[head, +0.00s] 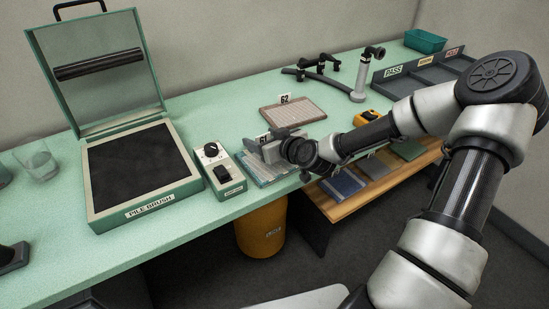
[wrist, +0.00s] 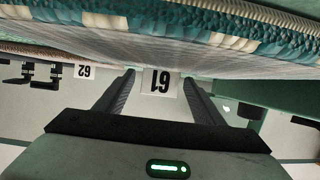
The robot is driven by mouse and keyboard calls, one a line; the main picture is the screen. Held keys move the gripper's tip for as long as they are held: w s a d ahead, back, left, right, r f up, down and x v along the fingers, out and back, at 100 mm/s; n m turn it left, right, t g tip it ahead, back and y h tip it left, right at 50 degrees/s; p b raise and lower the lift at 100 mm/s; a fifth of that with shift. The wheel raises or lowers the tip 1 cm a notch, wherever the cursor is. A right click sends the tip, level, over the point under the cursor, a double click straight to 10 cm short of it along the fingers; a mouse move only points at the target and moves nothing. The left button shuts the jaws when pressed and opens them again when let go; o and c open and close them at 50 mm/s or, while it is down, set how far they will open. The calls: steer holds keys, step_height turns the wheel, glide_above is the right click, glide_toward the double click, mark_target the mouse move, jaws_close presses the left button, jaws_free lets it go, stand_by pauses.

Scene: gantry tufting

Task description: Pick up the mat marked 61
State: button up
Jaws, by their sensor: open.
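The mat marked 61 lies on the green bench in the head view, a pale blue and whitish mat (head: 262,170) partly hidden by my gripper (head: 262,150). In the wrist view the mat (wrist: 235,42) fills the top, very close, with teal and cream tufts and a pale woven face. Its 61 tag (wrist: 157,82) reads upside down and shows between the two fingers of my gripper (wrist: 158,84). My gripper is open. The fingertips come up to the mat's edge; whether they touch it I cannot tell.
A mat with tag 62 (head: 293,112) lies behind. A control box (head: 220,170) stands close on the left, beside the pile brush case (head: 140,172). A lower wooden shelf (head: 365,195) holds several mats. Sorting trays (head: 420,75) stand at the back right.

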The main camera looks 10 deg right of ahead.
steer(key=c, duration=1.1)
steer(key=shift+r, duration=0.1)
steer(key=shift+c, duration=0.2)
